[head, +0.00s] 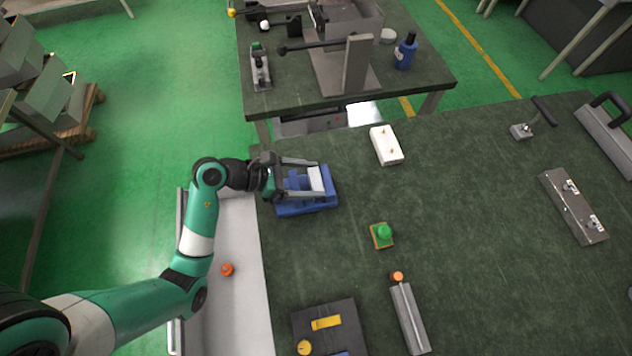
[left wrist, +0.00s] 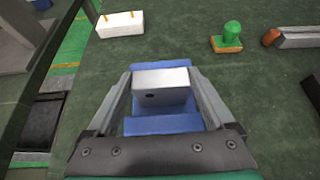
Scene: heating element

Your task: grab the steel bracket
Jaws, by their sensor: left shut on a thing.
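The steel bracket (head: 315,179) is a small light-grey metal piece at the blue holder (head: 304,208) on the near left part of the dark green table. My left gripper (head: 312,178) reaches in from the left and is shut on the bracket. In the left wrist view the bracket (left wrist: 162,86) sits between the two fingers, with a dark hole in its near face. Blue surfaces of the holder (left wrist: 162,124) show behind and below it. I cannot tell whether the bracket still touches the holder. My right gripper is in neither view.
A white block with two brass pins (head: 386,146) lies beyond the holder. A green knob on an orange base (head: 382,234) stands to the right. A grey bar with an orange end (head: 409,318) and a dark plate (head: 330,330) lie nearer. The table's middle is clear.

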